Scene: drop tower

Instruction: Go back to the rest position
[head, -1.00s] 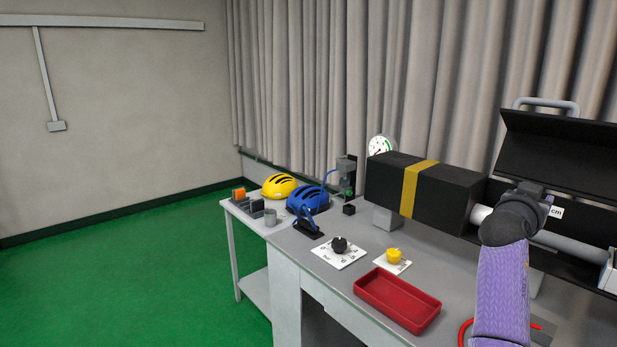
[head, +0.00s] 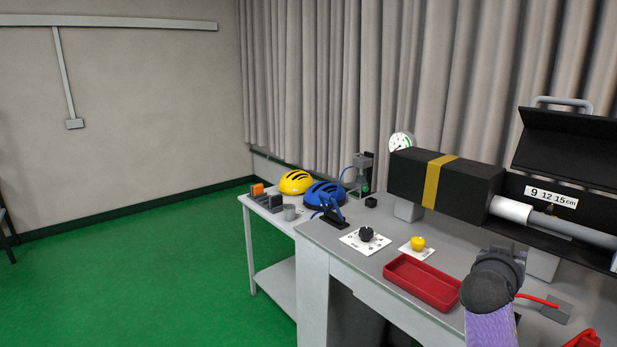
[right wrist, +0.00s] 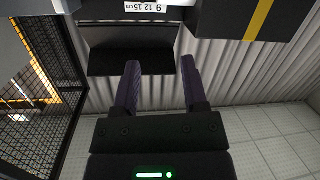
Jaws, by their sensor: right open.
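My right gripper (right wrist: 160,64) is open in the right wrist view, with nothing between its two dark fingers. Its picture is upside down. Beyond the fingers are the black open cover and the label (right wrist: 145,7) reading 9 12 15 cm. In the head view my right arm, with its purple sleeve, comes in at the lower right, in front of the bench, beside the red tray (head: 393,268); its fingers cannot be made out there. My left gripper is in no view.
The grey bench (head: 345,263) carries the black box with a yellow band (head: 405,178), a black dial (head: 367,234), a yellow knob (head: 418,242) and a red cable (head: 538,300). A yellow helmet (head: 296,181) and a blue helmet (head: 322,193) lie at the far end. Green floor is clear at left.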

